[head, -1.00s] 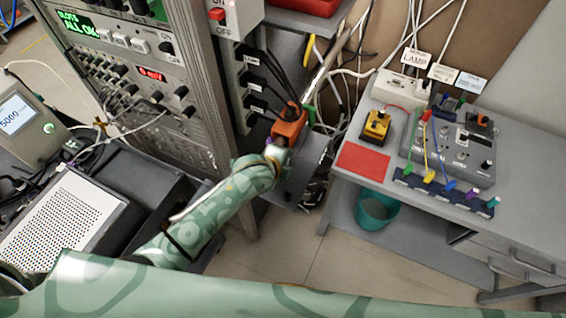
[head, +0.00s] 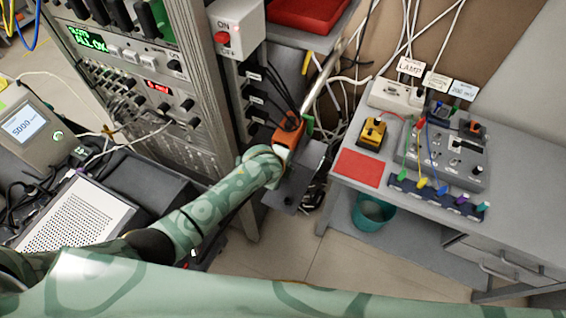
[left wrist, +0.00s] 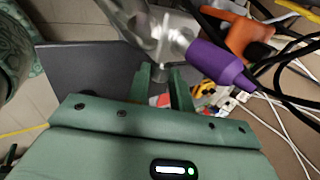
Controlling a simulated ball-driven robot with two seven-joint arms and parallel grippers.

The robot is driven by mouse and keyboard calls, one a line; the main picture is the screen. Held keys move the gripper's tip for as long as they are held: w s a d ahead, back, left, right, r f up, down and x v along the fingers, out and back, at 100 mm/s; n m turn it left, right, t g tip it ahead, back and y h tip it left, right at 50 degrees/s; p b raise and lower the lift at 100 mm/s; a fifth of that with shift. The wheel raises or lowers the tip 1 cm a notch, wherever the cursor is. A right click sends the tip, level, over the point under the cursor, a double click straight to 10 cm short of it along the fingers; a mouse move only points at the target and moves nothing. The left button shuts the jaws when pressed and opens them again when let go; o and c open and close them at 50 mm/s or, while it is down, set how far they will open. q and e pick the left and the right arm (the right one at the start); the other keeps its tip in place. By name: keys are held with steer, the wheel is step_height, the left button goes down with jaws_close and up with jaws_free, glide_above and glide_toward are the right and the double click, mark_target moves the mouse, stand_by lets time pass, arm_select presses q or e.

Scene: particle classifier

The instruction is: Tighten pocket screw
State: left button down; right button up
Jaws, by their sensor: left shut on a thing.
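A silver metal fitting (left wrist: 172,36) shows at the top of the left wrist view. A short grey stem, which looks like the pocket screw (left wrist: 160,74), comes from it down between my fingers. My left gripper (left wrist: 160,86) is shut on this stem. A purple tapered part (left wrist: 216,62) sits beside the fitting, with an orange part (left wrist: 243,36) behind it. In the head view my left gripper (head: 279,163) is at the orange block (head: 289,136) beside the rack; my wrist hides the screw there. My right gripper is not in view.
Black cables run from the orange block to sockets on the rack (head: 225,95). A silver pipe (head: 322,92) rises behind it. A grey bench (head: 520,170) with a red mat (head: 360,168) stands right, a teal bin (head: 372,211) below. Open floor (head: 310,250) lies between.

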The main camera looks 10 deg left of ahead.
arm_select(q)
steer(key=shift+w+r+g+p, duration=0.15)
steer(key=shift+r+g+p, duration=0.2)
steer(key=shift+g+p, duration=0.05)
steer(key=shift+w+d+f+g+y+p, duration=0.15)
steer(key=shift+g+y+p, duration=0.2)
steer(key=shift+g, duration=0.25)
steer(key=shift+w+f+g+y+b, duration=0.1)
steer(key=shift+g+y+b, duration=0.25)
steer(key=shift+g, duration=0.75)
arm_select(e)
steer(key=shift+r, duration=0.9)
arm_select(q)
steer(key=c, duration=1.2)
jaws_free()
steer(key=shift+c, duration=0.2)
steer(key=shift+w, duration=0.1)
